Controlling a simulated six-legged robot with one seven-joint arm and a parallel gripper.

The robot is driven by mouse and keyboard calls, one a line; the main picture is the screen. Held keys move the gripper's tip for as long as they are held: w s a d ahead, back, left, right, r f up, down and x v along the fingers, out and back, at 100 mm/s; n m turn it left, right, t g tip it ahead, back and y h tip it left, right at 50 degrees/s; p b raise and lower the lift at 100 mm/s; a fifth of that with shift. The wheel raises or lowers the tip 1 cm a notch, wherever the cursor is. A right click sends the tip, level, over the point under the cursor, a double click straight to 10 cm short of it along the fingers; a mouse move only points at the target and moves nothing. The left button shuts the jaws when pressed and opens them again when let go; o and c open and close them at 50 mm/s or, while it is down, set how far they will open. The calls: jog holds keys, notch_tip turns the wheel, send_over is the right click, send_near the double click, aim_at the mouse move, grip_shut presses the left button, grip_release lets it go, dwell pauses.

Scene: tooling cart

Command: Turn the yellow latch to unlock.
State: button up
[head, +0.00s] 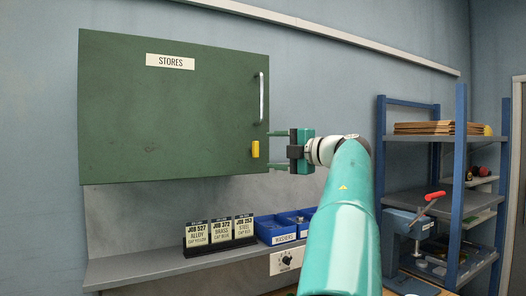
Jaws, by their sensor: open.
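The yellow latch (255,149) sits on the lower right part of a green cabinet door (160,110) and stands upright. The door is closed flat and carries a "STORES" label. A silver vertical handle (262,97) is above the latch. My gripper (270,150) is open, with its two green fingers one above the other, pointing left at the door's right edge. The fingertips appear just right of the latch. I cannot tell whether they touch anything. Nothing shows between the fingers.
Below the cabinet, a shelf (135,268) holds job cards (220,233) and blue bins (276,231), one marked "WASHERS". A dial (286,260) is on the shelf front. A blue-framed rack (459,160) with a vise (412,224) stands at right.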

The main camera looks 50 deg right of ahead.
jog(key=s, duration=0.7)
jog(key=shift+s+d, duration=0.3)
jog(key=shift+s, duration=0.1)
jog(key=w+a+r+m+t+h, duration=0.45)
jog(key=a+m+h, duration=0.3)
jog(key=m, duration=0.35)
jog(key=w+a+f+m+g, duration=0.1)
jog(key=a+f+m+g, duration=0.4)
jog(key=a+f, duration=0.5)
jog(key=w+a+f+m+g, duration=0.1)
jog(key=a+f+m+g, duration=0.4)
jog(key=f, duration=0.9)
jog(key=s+a+f+g+y, duration=0.2)
jog(key=s+a+f, duration=0.2)
jog(key=a+f, duration=0.3)
jog(key=s+a+f+n+g+y, duration=0.1)
jog(key=s+a+f+g+y, duration=0.1)
jog(key=s+a+f, duration=0.3)
jog(key=s+a+f+g+y, duration=0.2)
jog(key=s+a+f, duration=0.3)
jog(key=a+f, duration=0.4)
notch_tip(320, 180, down, 2)
jog(key=shift+s+a+f+n+g, duration=0.1)
jog(key=shift+s+a+n+g, duration=0.15)
jog(key=shift+n+g, duration=0.2)
